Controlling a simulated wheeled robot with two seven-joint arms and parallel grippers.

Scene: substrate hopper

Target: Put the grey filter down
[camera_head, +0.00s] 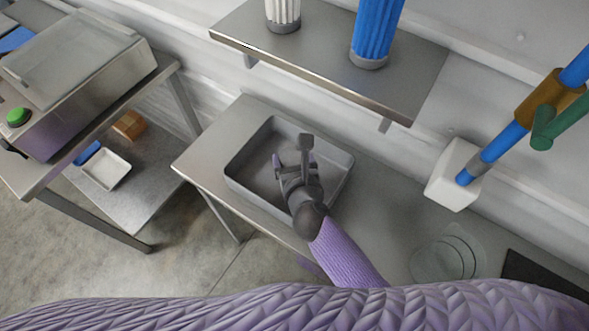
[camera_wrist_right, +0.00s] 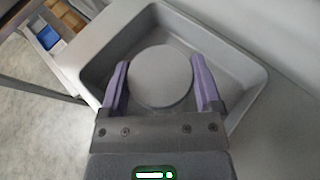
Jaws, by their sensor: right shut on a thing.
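My right gripper (camera_wrist_right: 160,88) is shut on the grey filter (camera_wrist_right: 160,77), which shows in the right wrist view as a plain round grey face between the two purple fingers. A shallow grey tray (camera_wrist_right: 262,75) lies around and beneath it. In the head view the right gripper (camera_head: 290,172) is over the inside of this tray (camera_head: 240,188) on the steel counter. My gripper and wrist hide most of the filter there. I cannot tell whether its lower end touches the tray floor. My left gripper is not in view.
A shelf (camera_head: 325,62) above the counter (camera_head: 215,150) holds a white ribbed filter (camera_head: 283,12) and a blue ribbed filter (camera_head: 376,30). A white block (camera_head: 455,175) on a blue pipe (camera_head: 512,135) and a round lid (camera_head: 445,258) are at the right. A bench machine (camera_head: 75,75) stands left.

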